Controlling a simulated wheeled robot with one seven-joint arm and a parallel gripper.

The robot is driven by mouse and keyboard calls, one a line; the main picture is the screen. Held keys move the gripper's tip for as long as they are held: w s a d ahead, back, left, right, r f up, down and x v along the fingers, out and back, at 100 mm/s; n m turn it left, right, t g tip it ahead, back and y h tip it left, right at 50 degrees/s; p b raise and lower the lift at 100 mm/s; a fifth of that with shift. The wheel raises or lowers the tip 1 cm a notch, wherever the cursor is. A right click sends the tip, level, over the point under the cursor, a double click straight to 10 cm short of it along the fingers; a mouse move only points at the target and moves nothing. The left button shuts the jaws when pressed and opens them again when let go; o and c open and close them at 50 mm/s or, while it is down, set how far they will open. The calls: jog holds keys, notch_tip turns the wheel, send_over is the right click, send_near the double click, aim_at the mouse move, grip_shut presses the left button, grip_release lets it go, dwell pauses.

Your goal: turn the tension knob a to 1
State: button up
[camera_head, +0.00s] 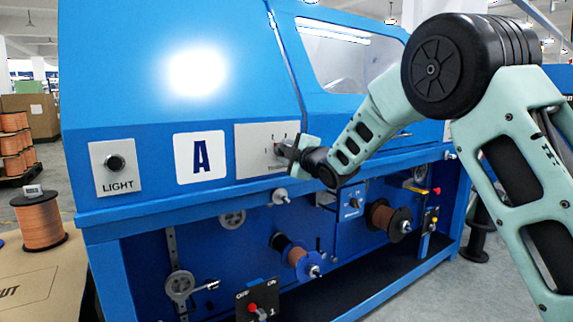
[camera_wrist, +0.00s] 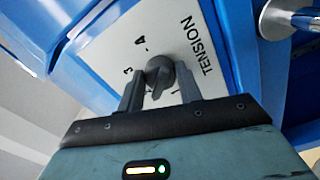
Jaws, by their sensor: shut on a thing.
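The tension knob (camera_wrist: 158,74) is a dark round knob on a light plate marked TENSION, with the digits 3 and 4 visible beside it in the wrist view. My gripper (camera_wrist: 160,88) reaches the knob with one finger on each side and is shut on it. The lower digits are hidden or unclear behind the fingers. In the head view the tension plate (camera_head: 252,158) is on the blue machine right of the large letter A sign (camera_head: 200,158), and my gripper (camera_head: 283,148) covers most of the knob. The pointer's exact setting cannot be read.
A LIGHT button plate (camera_head: 113,166) is left of the A sign. Below the ledge are spools (camera_head: 290,252), pulleys (camera_head: 180,286) and an ON/OFF switch (camera_head: 257,300). In the wrist view a metal pulley (camera_wrist: 285,18) sticks out at upper right. A copper spool (camera_head: 39,220) stands at far left.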

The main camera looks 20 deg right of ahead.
jog(key=n+b, duration=0.4)
jog(key=shift+f+n+b, duration=0.2)
jog(key=shift+n+b, duration=0.1)
jog(key=shift+b, duration=0.1)
jog(key=shift+r+n+b, duration=0.15)
jog(key=shift+n+b, duration=1.1)
jog(key=shift+r+n+b, duration=0.1)
jog(key=shift+n+b, duration=1.15)
jog(key=o, duration=1)
jog(key=shift+s, duration=0.1)
jog(key=p+v, duration=0.1)
jog(key=v, duration=1.6)
jog(key=shift+s, duration=0.15)
